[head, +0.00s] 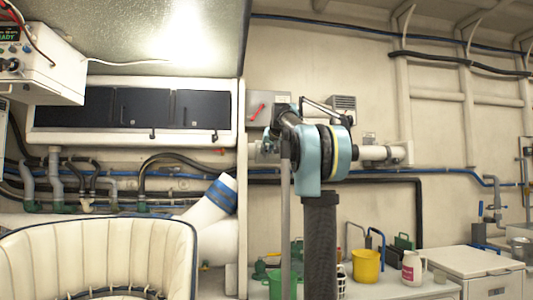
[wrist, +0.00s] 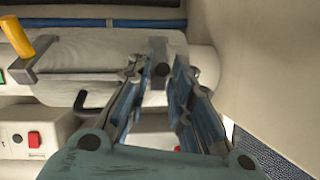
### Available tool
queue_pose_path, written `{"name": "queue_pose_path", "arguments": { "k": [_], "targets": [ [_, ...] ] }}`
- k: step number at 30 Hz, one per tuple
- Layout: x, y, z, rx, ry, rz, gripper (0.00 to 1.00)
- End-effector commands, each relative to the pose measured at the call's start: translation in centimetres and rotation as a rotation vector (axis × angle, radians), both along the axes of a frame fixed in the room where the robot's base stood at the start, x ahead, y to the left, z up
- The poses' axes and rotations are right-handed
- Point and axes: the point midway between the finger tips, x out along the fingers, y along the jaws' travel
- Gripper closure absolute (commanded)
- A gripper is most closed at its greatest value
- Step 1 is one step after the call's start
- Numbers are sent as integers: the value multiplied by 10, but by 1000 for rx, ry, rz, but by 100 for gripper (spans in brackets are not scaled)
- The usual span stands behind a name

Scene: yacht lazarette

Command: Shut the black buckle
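In the wrist view, my gripper (wrist: 163,68) points at a pale, rounded horizontal body (wrist: 100,60). Its two fingers are apart. A dark, upright block (wrist: 158,50) shows between and just beyond the fingertips; it may be the black buckle, but I cannot tell for sure. I cannot tell whether the fingers touch it. A black hooked lever (wrist: 84,102) hangs at the lower edge of the pale body, left of the fingers. In the head view, my arm hides most of the area around my gripper, and I cannot make out the buckle.
A yellow handle (wrist: 17,36) on a metal clamp stands left of my gripper in the wrist view. A red switch (wrist: 34,139) sits lower left. A plain wall (wrist: 250,60) is close on the right. In the head view, a yellow bucket (head: 366,266) stands on the counter.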

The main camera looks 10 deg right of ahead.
Motion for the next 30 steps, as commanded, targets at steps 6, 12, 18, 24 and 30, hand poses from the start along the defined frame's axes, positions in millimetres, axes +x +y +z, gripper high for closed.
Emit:
{"name": "queue_pose_path", "arguments": {
  "k": [6,12,18,24,30],
  "targets": [
    [0,-1,0,-1,0,-2,100],
    [4,-2,3,-1,44,0,100],
    [8,-2,7,-1,132,-2,100],
    [10,-3,8,-1,177,-5,100],
    [10,-4,8,-1,180,-5,100]
  ]
}}
